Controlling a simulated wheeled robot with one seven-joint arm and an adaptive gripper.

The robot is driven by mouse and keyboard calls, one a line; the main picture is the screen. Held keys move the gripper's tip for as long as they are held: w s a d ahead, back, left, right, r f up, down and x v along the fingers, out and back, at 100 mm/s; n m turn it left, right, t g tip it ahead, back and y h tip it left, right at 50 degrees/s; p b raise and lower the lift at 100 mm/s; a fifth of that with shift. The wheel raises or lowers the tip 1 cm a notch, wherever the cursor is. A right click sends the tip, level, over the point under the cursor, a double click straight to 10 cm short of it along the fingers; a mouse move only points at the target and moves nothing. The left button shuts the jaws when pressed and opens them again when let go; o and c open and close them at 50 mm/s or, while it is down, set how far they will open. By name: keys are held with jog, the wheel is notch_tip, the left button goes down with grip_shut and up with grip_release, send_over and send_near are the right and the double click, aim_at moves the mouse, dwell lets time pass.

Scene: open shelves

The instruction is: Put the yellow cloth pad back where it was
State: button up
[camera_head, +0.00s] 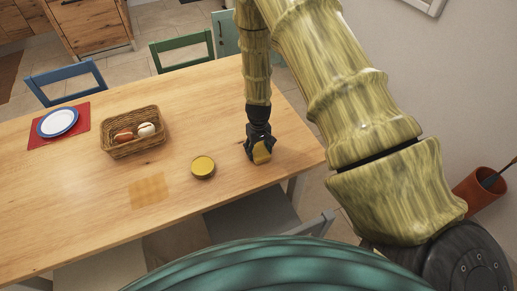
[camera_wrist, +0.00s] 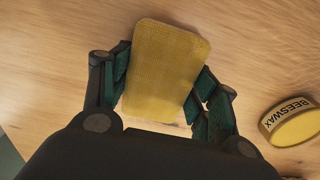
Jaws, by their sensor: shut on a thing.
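The yellow cloth pad (camera_wrist: 168,68) is between the two fingers of my gripper (camera_wrist: 164,85), which is shut on it. In the head view the pad (camera_head: 262,153) shows at the tip of my gripper (camera_head: 259,147), over the right end of the wooden table (camera_head: 215,113). I cannot tell whether the pad touches the table top. A round yellow tin (camera_head: 203,167) stands on the table to the left of my gripper. In the wrist view the tin (camera_wrist: 292,122) is at the right and reads BEESWAX.
A darker square patch (camera_head: 149,190) marks the table left of the tin. A wicker basket (camera_head: 134,143) holds several rounded items. A blue-rimmed plate (camera_head: 58,122) sits on a red mat (camera_head: 74,139). Chairs stand around the table. The table between tin and basket is clear.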

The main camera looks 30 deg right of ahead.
aim_at(258, 148)
jog(key=o, duration=1)
jog(key=shift+r, duration=0.15)
jog(key=shift+r+b, duration=1.8)
jog(key=shift+r, duration=4.15)
